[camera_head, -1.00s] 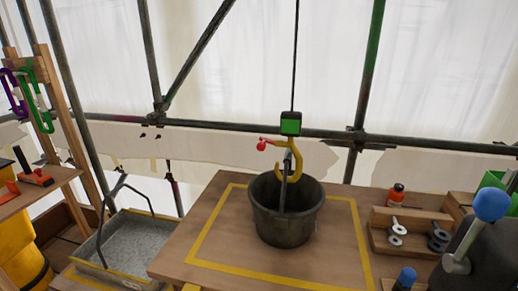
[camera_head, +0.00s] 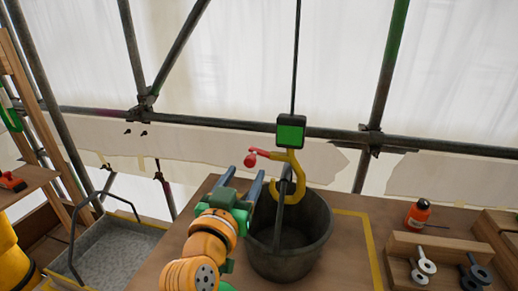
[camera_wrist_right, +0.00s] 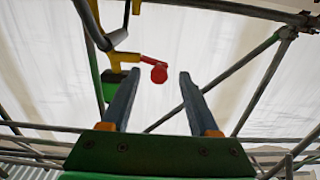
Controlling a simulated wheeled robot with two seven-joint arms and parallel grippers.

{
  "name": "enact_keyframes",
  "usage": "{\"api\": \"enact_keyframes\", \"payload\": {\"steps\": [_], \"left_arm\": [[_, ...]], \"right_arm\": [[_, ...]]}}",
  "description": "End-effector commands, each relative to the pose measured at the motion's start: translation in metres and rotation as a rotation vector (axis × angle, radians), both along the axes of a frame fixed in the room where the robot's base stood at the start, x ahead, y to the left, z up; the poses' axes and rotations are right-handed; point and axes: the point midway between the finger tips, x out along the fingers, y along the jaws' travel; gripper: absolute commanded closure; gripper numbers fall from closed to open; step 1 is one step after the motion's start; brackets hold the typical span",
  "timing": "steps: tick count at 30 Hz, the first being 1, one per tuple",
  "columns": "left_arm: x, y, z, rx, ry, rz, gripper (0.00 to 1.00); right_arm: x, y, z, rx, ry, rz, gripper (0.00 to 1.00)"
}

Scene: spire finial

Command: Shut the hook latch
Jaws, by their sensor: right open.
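A yellow hook (camera_head: 296,182) hangs from a cable under a box with a green face (camera_head: 291,131). The bucket's handle (camera_head: 281,205) rises to the hook; whether it bears on the hook I cannot tell. The red latch lever with a round knob (camera_head: 251,160) sticks out left of the hook's upper part. It also shows in the right wrist view (camera_wrist_right: 157,72), with the yellow hook (camera_wrist_right: 123,58) to its left. My right gripper (camera_head: 243,178) is open and empty, its fingers pointing up just below the knob. In the wrist view the knob appears between the fingertips, apart from both. My left gripper is out of view.
The dark bucket (camera_head: 290,258) stands on the wooden table (camera_head: 354,262). An orange bottle (camera_head: 418,214) and a wooden rack (camera_head: 440,244) with metal eye parts are at right. A grey tray (camera_head: 118,248) is at left. Scaffold poles (camera_head: 387,75) stand behind.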

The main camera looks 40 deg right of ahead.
Motion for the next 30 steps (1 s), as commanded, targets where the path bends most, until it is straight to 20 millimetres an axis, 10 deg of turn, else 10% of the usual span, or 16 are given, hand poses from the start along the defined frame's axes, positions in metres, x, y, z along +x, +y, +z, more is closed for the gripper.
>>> {"api": "enact_keyframes", "payload": {"steps": [9, 19, 26, 30], "left_arm": [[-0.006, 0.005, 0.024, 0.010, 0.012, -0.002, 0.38], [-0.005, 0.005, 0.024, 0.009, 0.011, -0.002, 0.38], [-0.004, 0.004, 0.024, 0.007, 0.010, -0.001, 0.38], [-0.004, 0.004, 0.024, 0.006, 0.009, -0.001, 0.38]], "right_arm": [[0.037, -0.045, 0.003, -0.006, 0.004, -0.004, 0.39], [0.043, -0.052, -0.002, -0.001, 0.003, -0.002, 0.39], [0.043, -0.052, -0.002, -0.002, 0.004, -0.001, 1.00], [0.043, -0.052, -0.002, -0.001, 0.004, -0.001, 1.00]]}}
